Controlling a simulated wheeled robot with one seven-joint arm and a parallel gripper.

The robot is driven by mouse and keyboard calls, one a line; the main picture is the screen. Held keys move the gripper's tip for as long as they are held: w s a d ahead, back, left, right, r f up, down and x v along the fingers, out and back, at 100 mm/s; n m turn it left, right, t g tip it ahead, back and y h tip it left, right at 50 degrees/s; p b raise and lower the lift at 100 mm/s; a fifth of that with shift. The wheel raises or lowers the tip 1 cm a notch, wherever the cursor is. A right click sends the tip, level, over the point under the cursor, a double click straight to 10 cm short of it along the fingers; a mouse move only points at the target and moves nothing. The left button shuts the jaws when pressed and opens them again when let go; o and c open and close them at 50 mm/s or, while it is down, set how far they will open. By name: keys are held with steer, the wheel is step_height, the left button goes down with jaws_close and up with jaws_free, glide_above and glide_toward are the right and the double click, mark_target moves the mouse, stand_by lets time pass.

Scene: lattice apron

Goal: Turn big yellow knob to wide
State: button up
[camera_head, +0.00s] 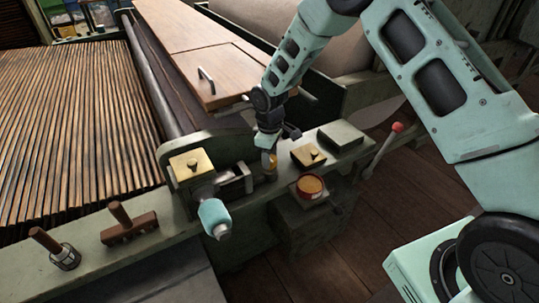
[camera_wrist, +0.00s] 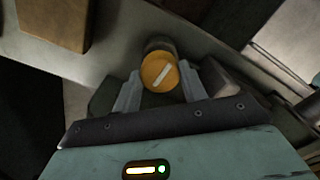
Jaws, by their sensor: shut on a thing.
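The big yellow knob (camera_wrist: 157,74) is a round yellow cap with a white pointer bar, seen from above in the wrist view. The bar slants from lower left to upper right there. In the head view only a small part of the knob (camera_head: 270,166) shows under my gripper (camera_head: 268,152). In the wrist view my gripper (camera_wrist: 159,82) has one grey finger on each side of the knob and is shut on it. Any marks around the knob, including a wide mark, cannot be read.
A red-tipped lever (camera_head: 397,128) stands further right. Wooden slats (camera_head: 75,125) fill the left.

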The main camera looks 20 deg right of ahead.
steer(key=o, duration=1)
steer(key=shift+r, duration=0.1)
step_height(320, 180, up, 17)
steer(key=shift+r+b, duration=0.15)
steer(key=shift+b, duration=0.4)
